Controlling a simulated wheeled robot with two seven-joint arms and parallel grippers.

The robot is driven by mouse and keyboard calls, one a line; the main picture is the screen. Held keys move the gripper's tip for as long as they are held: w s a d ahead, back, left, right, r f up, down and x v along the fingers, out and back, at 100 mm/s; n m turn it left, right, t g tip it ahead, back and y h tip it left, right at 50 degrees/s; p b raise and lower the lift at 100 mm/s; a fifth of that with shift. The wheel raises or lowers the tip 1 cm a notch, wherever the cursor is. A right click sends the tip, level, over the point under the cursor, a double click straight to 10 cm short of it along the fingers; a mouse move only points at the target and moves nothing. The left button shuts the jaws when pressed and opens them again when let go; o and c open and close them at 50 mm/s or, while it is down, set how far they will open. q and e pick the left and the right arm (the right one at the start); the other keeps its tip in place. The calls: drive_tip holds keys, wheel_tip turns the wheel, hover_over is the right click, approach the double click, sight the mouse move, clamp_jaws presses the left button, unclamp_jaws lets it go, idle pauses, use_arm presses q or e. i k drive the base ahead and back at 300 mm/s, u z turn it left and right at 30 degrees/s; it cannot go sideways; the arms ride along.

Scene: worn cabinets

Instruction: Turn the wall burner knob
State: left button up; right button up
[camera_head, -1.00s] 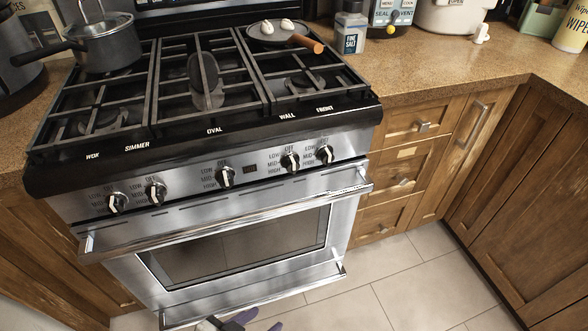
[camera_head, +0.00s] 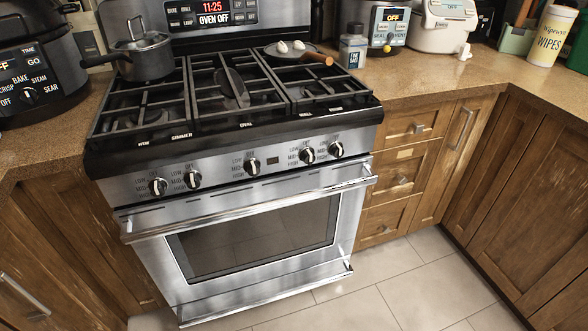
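The stove (camera_head: 225,210) stands in the middle of the head view with a row of several black-and-silver knobs on its front panel. The wall burner knob (camera_head: 307,155) is second from the right, below the small "WALL" label on the black front edge. OFF, LOW, MID and HIGH marks surround it. Its pointer angle is too small to read surely. The front burner knob (camera_head: 336,149) is just to its right, and the oval burner knob (camera_head: 252,167) is to its left. Neither gripper shows in the view, and nothing touches the knobs.
The oven door handle (camera_head: 250,206) juts out below the knobs. A lidded pot (camera_head: 146,60) stands at the back left of the stovetop; a pan (camera_head: 290,52) with two white items is at the back right. Tiled floor (camera_head: 400,285) is clear at right.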

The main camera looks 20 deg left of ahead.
sight(306, 154)
drive_tip(key=u, duration=1.4)
drive_tip(key=i, duration=0.75)
drive_tip(key=z, duration=0.4)
